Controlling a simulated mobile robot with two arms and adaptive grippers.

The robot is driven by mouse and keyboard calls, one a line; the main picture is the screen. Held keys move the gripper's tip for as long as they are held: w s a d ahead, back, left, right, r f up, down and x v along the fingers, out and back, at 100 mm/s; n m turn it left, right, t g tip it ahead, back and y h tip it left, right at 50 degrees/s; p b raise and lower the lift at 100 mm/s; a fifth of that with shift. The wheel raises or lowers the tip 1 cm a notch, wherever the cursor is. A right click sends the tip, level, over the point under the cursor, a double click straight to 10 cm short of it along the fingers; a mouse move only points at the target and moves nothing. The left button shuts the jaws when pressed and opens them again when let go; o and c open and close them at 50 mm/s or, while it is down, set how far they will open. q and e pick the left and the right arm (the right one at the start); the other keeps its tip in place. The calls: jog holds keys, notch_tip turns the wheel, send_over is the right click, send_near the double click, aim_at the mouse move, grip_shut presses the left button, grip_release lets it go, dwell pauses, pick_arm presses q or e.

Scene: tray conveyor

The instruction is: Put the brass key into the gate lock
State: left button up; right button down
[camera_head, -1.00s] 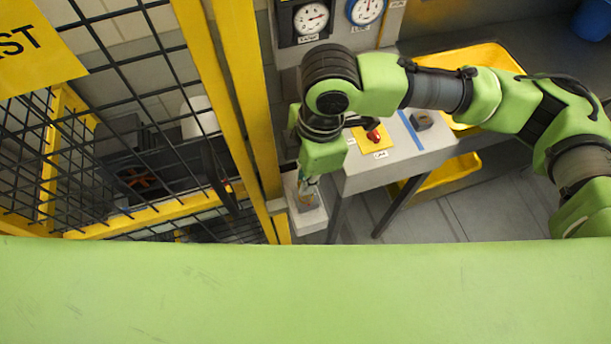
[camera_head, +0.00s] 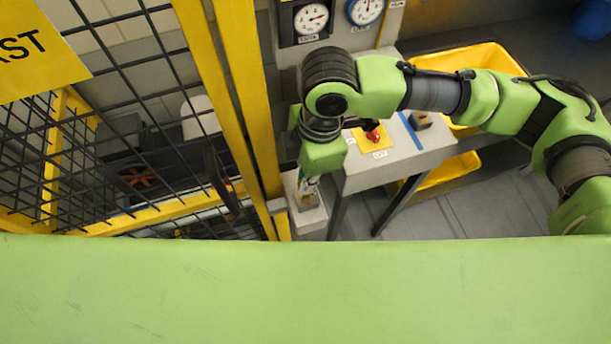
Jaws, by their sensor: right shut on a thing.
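My right arm reaches in from the right, and its gripper (camera_head: 308,190) points down beside the yellow gate post. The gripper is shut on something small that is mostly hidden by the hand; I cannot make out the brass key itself. Just below the fingertips is a pale grey box (camera_head: 310,217) with a brownish spot on top, next to the post; it may be the gate lock, but the detail is too small to tell. I cannot tell whether the fingers touch it. My left gripper is not in view.
The yellow gate post (camera_head: 250,110) and black mesh fence (camera_head: 110,130) stand left of the hand. A grey table (camera_head: 405,150) with a red knob (camera_head: 373,135) and a dark block (camera_head: 420,121) stands to the right. Yellow bins (camera_head: 470,62) and gauges (camera_head: 311,18) are behind.

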jog(key=shift+p, duration=0.4)
jog(key=shift+f+b, duration=0.65)
jog(key=shift+f, duration=1.1)
jog(key=c, duration=2.1)
grip_release()
jog(key=shift+c, duration=0.2)
jog(key=shift+r, duration=0.1)
jog(key=r, duration=0.4)
jog(key=d+r, duration=0.1)
jog(key=r, duration=0.6)
jog(key=shift+w+d+r, duration=0.2)
jog(key=shift+w+r, duration=0.05)
jog(key=shift+r, duration=0.15)
